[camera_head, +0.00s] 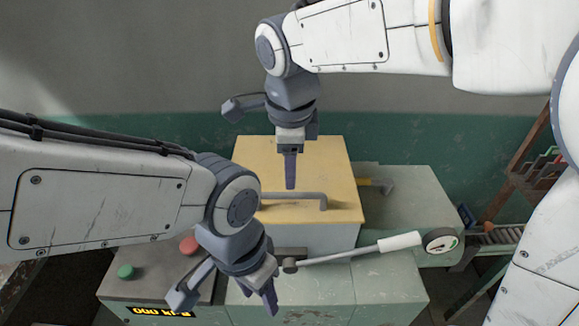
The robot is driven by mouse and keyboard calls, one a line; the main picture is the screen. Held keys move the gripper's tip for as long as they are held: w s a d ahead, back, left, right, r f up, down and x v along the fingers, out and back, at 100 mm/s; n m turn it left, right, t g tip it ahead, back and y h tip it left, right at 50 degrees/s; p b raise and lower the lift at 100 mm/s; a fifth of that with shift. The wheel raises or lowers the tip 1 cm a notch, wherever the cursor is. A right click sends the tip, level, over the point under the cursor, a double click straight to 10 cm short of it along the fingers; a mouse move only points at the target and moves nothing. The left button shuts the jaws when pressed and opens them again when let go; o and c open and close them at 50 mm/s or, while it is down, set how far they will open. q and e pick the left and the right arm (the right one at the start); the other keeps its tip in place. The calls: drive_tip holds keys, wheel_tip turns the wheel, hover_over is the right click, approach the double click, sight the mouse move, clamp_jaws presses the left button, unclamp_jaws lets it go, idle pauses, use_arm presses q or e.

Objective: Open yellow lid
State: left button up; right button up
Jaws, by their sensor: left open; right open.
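The yellow lid (335,165) lies flat and closed on a pale box (330,238) in the middle of the head view. A grey bar handle (305,195) runs across its front part; its left end is hidden behind my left arm. My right gripper (290,183) points down over the lid, just behind the handle and apart from it as far as I can tell. Its fingers are seen edge-on, open and empty. My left gripper (269,300) is open and empty, lower in the view, in front of the box and over the green bench front.
A lever with a white grip (400,241) sticks out to the right in front of the box, near a round gauge (440,240). A green button (126,271) and a red button (189,245) sit at left.

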sight(291, 193)
drive_tip(key=f, duration=0.3)
drive_tip(key=w+f+p, duration=0.1)
drive_tip(key=f, duration=0.3)
drive_tip(key=shift+w, duration=0.2)
clamp_jaws()
idle(1.1)
